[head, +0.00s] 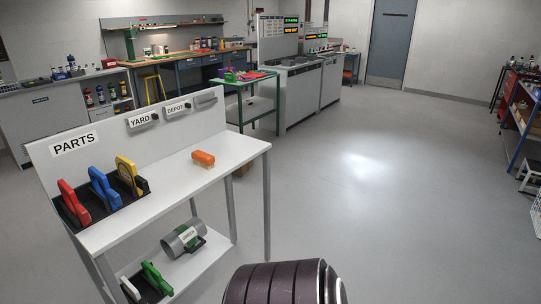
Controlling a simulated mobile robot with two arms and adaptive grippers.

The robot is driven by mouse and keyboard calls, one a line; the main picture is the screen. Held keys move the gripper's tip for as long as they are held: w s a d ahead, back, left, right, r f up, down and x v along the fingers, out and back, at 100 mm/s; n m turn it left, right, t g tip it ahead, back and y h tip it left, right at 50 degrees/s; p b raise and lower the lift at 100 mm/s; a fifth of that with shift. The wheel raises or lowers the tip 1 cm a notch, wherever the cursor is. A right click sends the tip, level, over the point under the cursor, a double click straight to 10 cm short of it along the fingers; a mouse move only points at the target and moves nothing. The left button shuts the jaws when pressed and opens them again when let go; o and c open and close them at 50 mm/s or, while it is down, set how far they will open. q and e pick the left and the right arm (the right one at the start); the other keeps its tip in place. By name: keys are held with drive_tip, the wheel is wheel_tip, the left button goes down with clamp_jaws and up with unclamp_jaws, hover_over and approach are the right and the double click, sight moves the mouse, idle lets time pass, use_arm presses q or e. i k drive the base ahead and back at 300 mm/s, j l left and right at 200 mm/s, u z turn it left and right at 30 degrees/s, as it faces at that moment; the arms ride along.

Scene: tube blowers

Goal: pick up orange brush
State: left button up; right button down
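The orange brush (203,158) is a small orange block-like piece lying on the white top of the bench (215,178), right of the middle. Its bristles are too small to tell clearly. The space right around it on the bench top is clear. Neither of my grippers shows in the head view.
A black rack at the bench's left end holds red (74,203), blue (104,188) and yellow (130,175) pieces. A labelled back panel (85,143) rises behind. The lower shelf bears a grey cylinder (184,239) and a green piece (157,277). Open floor (400,190) lies right.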

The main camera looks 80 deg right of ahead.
sight(204, 160)
drive_tip(key=z, duration=2.05)
drive_tip(key=i+l+u, duration=0.2)
drive_tip(key=i+j, duration=0.05)
drive_tip(key=i, duration=0.05)
